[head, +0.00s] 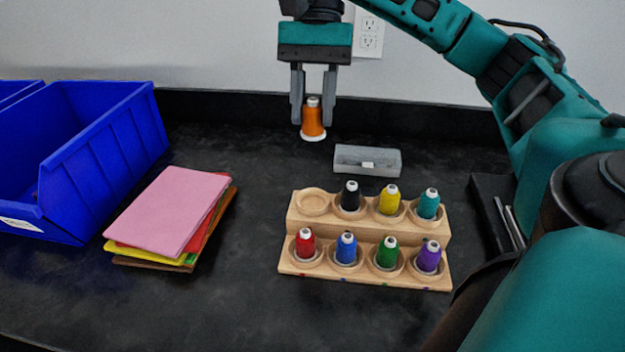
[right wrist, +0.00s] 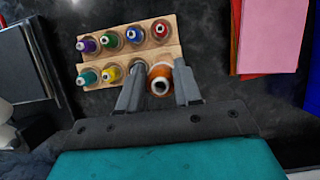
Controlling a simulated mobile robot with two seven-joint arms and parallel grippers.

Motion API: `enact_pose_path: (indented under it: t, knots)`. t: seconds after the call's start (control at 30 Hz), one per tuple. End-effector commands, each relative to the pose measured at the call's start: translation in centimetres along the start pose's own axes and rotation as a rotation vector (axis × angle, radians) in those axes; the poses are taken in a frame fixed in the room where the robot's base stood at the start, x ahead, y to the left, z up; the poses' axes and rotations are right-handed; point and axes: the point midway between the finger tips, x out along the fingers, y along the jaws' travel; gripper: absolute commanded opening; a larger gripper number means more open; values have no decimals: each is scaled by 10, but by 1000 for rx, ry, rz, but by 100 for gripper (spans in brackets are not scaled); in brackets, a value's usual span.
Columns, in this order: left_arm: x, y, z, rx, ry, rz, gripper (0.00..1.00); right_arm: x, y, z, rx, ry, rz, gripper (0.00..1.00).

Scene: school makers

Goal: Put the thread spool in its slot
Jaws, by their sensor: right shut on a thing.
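An orange thread spool (head: 313,121) is upright between the fingers of my right gripper (head: 313,112), which is shut on it and holds it above the dark table, behind the rack. It also shows in the right wrist view (right wrist: 160,80). The wooden spool rack (head: 365,236) has two stepped rows. Its back-left slot (head: 314,203) is empty. Black, yellow and teal spools fill the rest of the back row; red, blue, green and purple spools stand in the front row. My left gripper is not in view.
A grey box (head: 382,160) lies behind the rack. A stack of coloured sheets (head: 165,212) lies left of the rack, next to a blue bin (head: 110,140). The table between the sheets and the rack is clear. A wall with an outlet (head: 369,35) is behind.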

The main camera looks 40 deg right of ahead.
Motion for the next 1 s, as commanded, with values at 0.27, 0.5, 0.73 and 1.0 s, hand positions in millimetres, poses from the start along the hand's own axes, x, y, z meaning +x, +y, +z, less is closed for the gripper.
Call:
enact_pose_path:
  t: [0.27, 0.5, 0.73, 1.0]
  knots:
    - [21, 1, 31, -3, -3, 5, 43, 62, 0, -26, 0, -1, 1, 4]
    - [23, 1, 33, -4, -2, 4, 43, 81, 0, -34, -1, 0, 0, 4]
    - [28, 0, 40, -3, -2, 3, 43, 118, 0, -50, 1, -1, 1, 4]
    - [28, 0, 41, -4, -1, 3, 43, 128, 0, -54, -2, 1, -1, 4]
